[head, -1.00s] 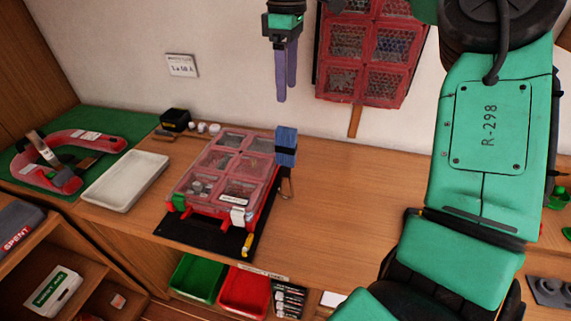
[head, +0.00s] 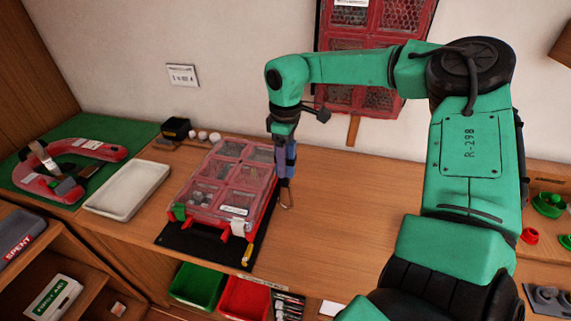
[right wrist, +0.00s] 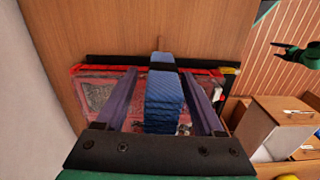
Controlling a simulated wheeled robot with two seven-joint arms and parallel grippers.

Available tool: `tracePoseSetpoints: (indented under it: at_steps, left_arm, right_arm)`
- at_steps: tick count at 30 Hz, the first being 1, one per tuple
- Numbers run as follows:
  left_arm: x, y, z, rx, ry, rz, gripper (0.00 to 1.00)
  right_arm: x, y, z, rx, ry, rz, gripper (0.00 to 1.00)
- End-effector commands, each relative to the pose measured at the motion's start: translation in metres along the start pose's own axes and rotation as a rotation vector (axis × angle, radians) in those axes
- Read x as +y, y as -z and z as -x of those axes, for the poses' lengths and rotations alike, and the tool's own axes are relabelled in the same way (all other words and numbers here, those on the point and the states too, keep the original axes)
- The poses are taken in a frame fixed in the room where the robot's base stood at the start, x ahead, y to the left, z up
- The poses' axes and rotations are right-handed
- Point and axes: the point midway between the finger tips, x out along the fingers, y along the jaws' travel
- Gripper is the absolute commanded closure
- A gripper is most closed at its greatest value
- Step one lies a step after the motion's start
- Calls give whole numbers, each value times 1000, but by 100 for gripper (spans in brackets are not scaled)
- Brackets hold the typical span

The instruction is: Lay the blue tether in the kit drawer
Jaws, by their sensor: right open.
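The blue tether (head: 291,158) is a folded blue bundle with a black band and a metal clip hanging below it. It stands at the right edge of the red case (head: 225,170). In the right wrist view the tether (right wrist: 163,100) lies between the two purple fingers of my right gripper (right wrist: 162,90). The fingers are open, with a gap on each side of it. In the head view my right gripper (head: 284,155) points down at the tether and partly hides it. I cannot tell which thing is the kit drawer. My left gripper is not clearly seen.
A white tray (head: 127,188) and a green mat (head: 25,165) with a red curved piece lie left of the case. Green (head: 198,282) and red (head: 245,297) bins sit below the counter. The counter right of the tether is clear.

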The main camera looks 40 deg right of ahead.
Motion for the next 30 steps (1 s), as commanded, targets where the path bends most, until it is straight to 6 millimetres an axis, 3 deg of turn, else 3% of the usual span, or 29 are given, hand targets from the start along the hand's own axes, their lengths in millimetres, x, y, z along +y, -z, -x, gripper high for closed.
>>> tracePoseSetpoints:
  at_steps: [5,9,11,23,26,30]
  left_arm:
    - [0,-1,-1,-2,0,-1,10]
    - [0,-2,-1,-3,-1,-1,10]
    - [0,-2,-1,-4,-1,-1,10]
    - [0,-2,-2,-4,-1,-1,10]
    - [0,-3,-6,-4,0,-1,10]
    - [0,-4,-16,-4,0,-1,10]
  right_arm:
    - [0,0,-2,1,-1,0,30]
    - [0,0,-1,1,-1,0,80]
    - [0,0,-1,1,-1,0,100]
    - [0,1,2,2,-2,1,100]
    - [1,2,10,4,-4,1,100]
    - [1,2,40,6,-8,1,100]
